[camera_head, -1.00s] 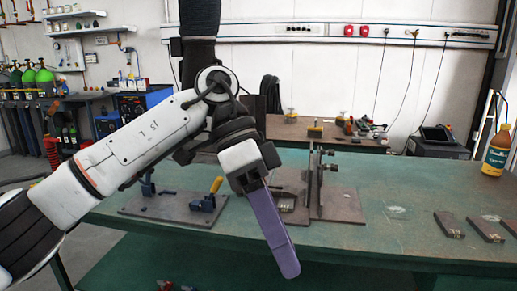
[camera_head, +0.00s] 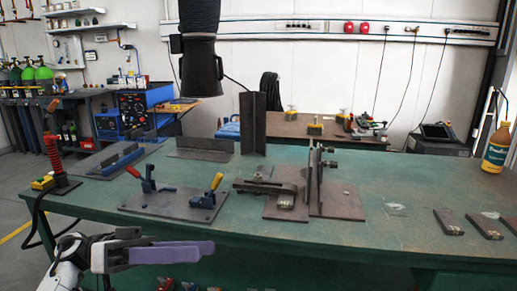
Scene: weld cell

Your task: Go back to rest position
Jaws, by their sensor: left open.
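My left gripper (camera_head: 170,252) is at the bottom left of the head view, in front of the green table's (camera_head: 330,237) near edge. Its purple finger points to the right, and nothing shows held in it. The gripper is open, though its fingers overlap from this angle. The left arm is folded low at the bottom left corner. My right gripper is not in view.
A red coiled stand (camera_head: 55,160) is at the left.

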